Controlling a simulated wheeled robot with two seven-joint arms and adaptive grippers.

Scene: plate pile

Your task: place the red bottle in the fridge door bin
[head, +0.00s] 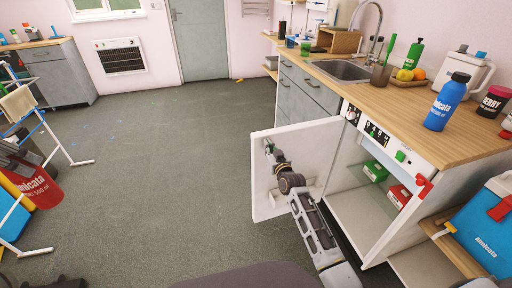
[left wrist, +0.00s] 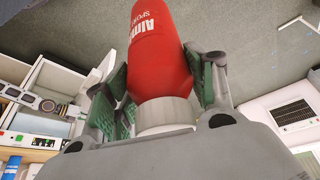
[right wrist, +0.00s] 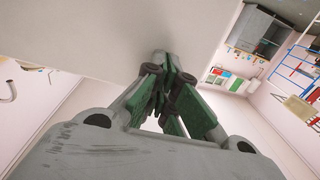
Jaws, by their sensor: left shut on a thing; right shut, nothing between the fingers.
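The red bottle (head: 38,187) is at the left edge of the head view, tilted, in my left gripper (head: 14,158). In the left wrist view the red bottle (left wrist: 158,45) sits between the green-padded fingers, with its pale cap end toward the palm. The fridge (head: 350,205) stands under the counter with its white door (head: 262,190) swung open. My right gripper (head: 271,152) is shut and empty at the inner side of the door. In the right wrist view a pale panel lies close to its fingertips (right wrist: 166,75).
A green box (head: 375,171) and a red box (head: 398,195) are inside the fridge. A blue bottle (head: 446,103) stands on the counter. A blue cooler (head: 485,228) is at the right. A white rack (head: 50,160) is at the left. The middle floor is clear.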

